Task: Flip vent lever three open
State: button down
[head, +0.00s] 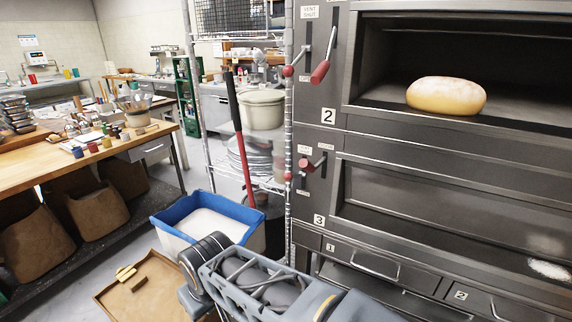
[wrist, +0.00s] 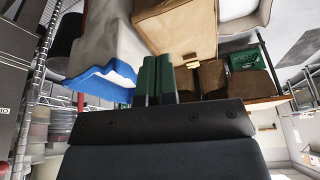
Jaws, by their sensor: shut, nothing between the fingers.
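The panel of oven deck 3 (head: 319,220) is in the head view, right of the wire rack. Its left lever has a small red ball knob (head: 288,176), partly against the rack post, low beside its slot. A thicker red-ended handle (head: 306,163) sits up and to the right of it. The small labels there are too small to read, and I cannot tell the lever's exact position. My gripper (wrist: 155,80) shows in the wrist view with its green fingers together and empty, apart from the levers. Its fingertips do not show in the head view.
A blue-rimmed tub (head: 207,222) stands on the floor left of the oven, with a red-handled tool (head: 243,150) behind it. A wire rack (head: 291,120) borders the panel. Deck 2 has similar red levers (head: 320,72). A wooden bench (head: 80,160) stands left.

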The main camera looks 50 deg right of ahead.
jog(key=w+d+r+m+h+p, duration=0.25)
jog(key=w+d+r+m, duration=0.5)
jog(key=d+r, duration=0.6)
jog(key=w+d+r+m+g+h, duration=0.1)
jog(key=d+r+m+g+h, duration=0.1)
jog(key=d+r, duration=0.4)
jog(key=w+d+r+m+g+h+p, duration=0.1)
jog(key=w+d+r+m+h, duration=0.1)
jog(key=d+r+m, duration=0.2)
jog(key=shift+w+d+r+m+g, duration=0.15)
jog(key=shift+d+r+m+g, duration=0.25)
jog(key=shift+d+r, duration=1.75)
jog(key=shift+x, duration=0.9)
send_over(285, 174)
jog(key=d, duration=0.1)
jog(key=f, duration=0.5)
jog(key=w+f, duration=0.1)
jog(key=f, duration=0.2)
jog(key=shift+f, duration=0.2)
jog(key=shift+s+a+f, duration=0.15)
jog(key=shift+f, duration=0.35)
jog(key=shift+s+a+f, duration=0.15)
jog(key=shift+f, duration=0.4)
jog(key=shift+s+a+f, duration=0.15)
jog(key=shift+s+f, duration=0.05)
jog(key=shift+f, duration=0.55)
jog(key=shift+f, duration=0.1)
